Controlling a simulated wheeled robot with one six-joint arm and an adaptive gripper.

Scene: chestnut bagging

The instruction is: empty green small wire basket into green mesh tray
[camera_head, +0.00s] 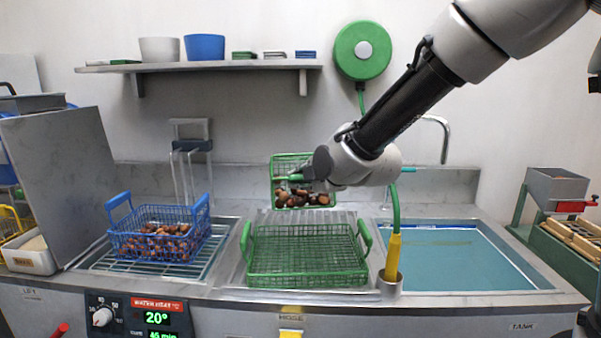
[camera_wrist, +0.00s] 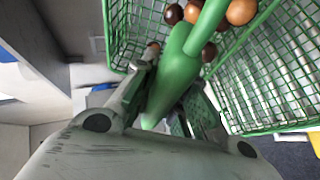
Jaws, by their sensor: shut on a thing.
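The green small wire basket (camera_head: 290,163) hangs in the air above the back of the green mesh tray, with several brown chestnuts (camera_head: 303,197) inside it. My gripper (camera_head: 303,177) is shut on this basket's green handle, which also shows in the wrist view (camera_wrist: 178,75). In the wrist view the basket's wire wall (camera_wrist: 140,35) and a few chestnuts (camera_wrist: 240,12) are behind the handle. The basket looks tilted in the head view. The green mesh tray (camera_head: 308,280) stands on the counter below, with two raised side handles, and looks empty.
A blue wire basket (camera_head: 116,243) with chestnuts stands on a rack to the left. A yellow-and-green hose nozzle (camera_head: 393,255) stands in a holder right of the tray. A water tank (camera_head: 460,262) lies further right. A shelf (camera_head: 220,67) is on the wall above.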

